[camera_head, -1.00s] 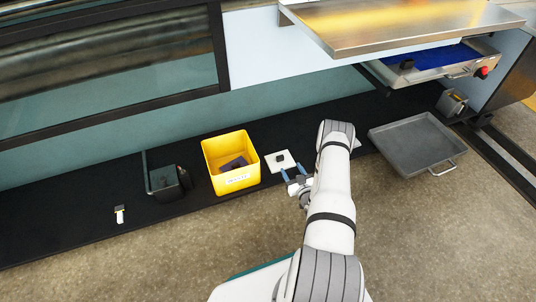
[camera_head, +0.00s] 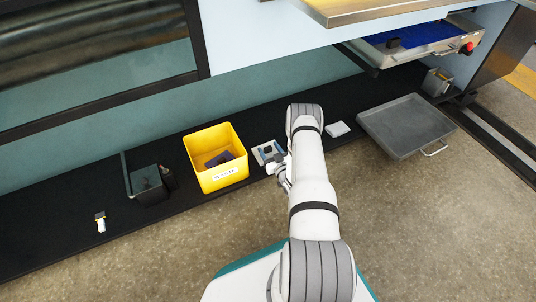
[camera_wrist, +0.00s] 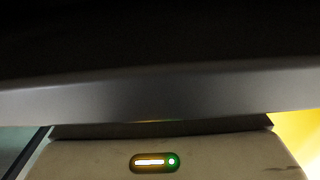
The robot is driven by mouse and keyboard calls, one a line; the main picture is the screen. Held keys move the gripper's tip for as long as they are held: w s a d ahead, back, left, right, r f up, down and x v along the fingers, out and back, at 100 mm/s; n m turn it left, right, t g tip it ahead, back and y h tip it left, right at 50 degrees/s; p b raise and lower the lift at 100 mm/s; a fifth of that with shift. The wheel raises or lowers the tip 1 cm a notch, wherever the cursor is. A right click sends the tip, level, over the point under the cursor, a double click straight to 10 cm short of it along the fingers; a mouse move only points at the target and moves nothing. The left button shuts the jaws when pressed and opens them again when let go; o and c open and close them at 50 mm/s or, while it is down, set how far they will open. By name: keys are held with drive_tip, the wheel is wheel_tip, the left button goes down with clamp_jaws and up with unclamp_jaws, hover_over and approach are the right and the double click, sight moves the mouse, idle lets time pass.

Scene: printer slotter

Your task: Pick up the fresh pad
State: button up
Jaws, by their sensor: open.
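The fresh pad (camera_head: 267,148), a flat pale plate with a dark block on top, lies on the black strip just right of the yellow bin in the head view. My gripper (camera_head: 269,154) is at the pad, its bluish fingers spread around the dark block. The arm and fingers partly cover the pad, and I cannot tell whether they touch it. The wrist view is filled by a dark edge and a pale surface (camera_wrist: 90,160) with a small lit indicator; the fingertips do not show there.
The yellow bin (camera_head: 197,150) holds a dark piece. A dark open container (camera_head: 150,183) stands left of it. A white block (camera_head: 338,129) lies right of my arm, near a grey tray (camera_head: 400,125). A metal shelf (camera_head: 350,8) overhangs above a drawer with blue inside.

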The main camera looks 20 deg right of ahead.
drive_tip(key=c, duration=1.1)
drive_tip(key=shift+o, duration=0.2)
drive_tip(key=shift+r, duration=0.1)
